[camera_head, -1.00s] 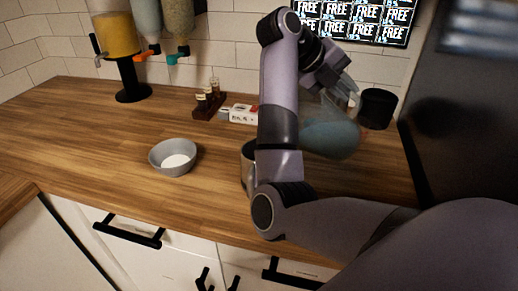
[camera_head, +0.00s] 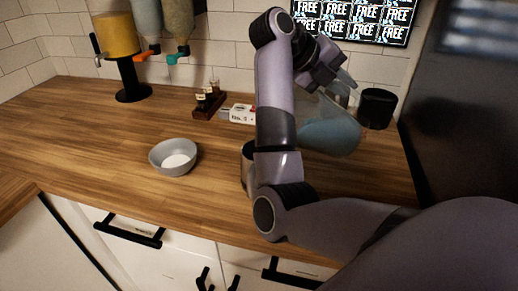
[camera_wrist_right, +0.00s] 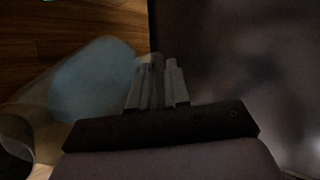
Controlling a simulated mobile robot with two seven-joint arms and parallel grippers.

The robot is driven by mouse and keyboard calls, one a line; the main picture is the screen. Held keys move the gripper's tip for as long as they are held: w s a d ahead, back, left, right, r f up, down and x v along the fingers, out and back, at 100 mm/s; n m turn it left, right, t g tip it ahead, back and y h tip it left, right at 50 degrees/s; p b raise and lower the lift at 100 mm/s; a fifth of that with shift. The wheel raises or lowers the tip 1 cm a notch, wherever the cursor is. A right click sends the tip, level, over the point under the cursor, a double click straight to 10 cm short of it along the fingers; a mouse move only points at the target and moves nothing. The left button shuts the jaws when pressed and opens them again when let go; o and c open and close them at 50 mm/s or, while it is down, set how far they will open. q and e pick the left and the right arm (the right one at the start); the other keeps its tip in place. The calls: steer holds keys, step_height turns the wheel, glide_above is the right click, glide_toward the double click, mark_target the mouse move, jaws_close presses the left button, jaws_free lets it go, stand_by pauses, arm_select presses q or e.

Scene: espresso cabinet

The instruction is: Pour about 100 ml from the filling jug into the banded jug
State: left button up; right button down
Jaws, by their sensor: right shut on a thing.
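A clear jug with blue liquid (camera_head: 330,134) is held tilted above the counter, behind my right forearm. I take it to be the filling jug; it also shows in the right wrist view (camera_wrist_right: 92,78), with its mouth side toward the lower left. My right gripper (camera_head: 344,82) is shut on it; in the wrist view the fingers (camera_wrist_right: 157,86) are close together. A grey vessel (camera_head: 246,166) stands on the counter, mostly hidden behind my right arm. It may be the banded jug, but no band can be made out. I cannot see whether liquid is flowing. My left gripper is out of view.
A grey bowl with white contents (camera_head: 172,144) stands on the counter (camera_head: 90,140), left of the arm. A small rack of bottles (camera_head: 208,104), a white labelled box (camera_head: 241,114) and a black cup (camera_head: 377,108) stand farther back. A dark appliance (camera_head: 460,120) bounds the right.

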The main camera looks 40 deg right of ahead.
steer(key=shift+w+a+r+h, duration=0.3)
steer(key=shift+a+r+h, duration=0.4)
steer(key=shift+r, duration=0.15)
stand_by(3.2)
steer(key=shift+f, duration=0.1)
steer(key=d+f+y, duration=0.1)
steer(key=s+d+f+y, duration=0.1)
steer(key=f, duration=0.1)
steer(key=d+f+y+b, duration=0.1)
steer(key=f, duration=0.1)
steer(key=shift+s+d+t+y, duration=0.15)
steer(key=shift+d+t+y, duration=0.15)
steer(key=shift+t, duration=0.1)
steer(key=s+d+f+t+y+b, duration=0.1)
steer(key=s+d+f+t+y, duration=0.1)
steer(key=d+f+y, duration=0.5)
steer(key=shift+s+d+f+t+y+b, duration=0.3)
steer(key=shift+s+d+f+t+y, duration=0.1)
steer(key=shift+f+y, duration=0.15)
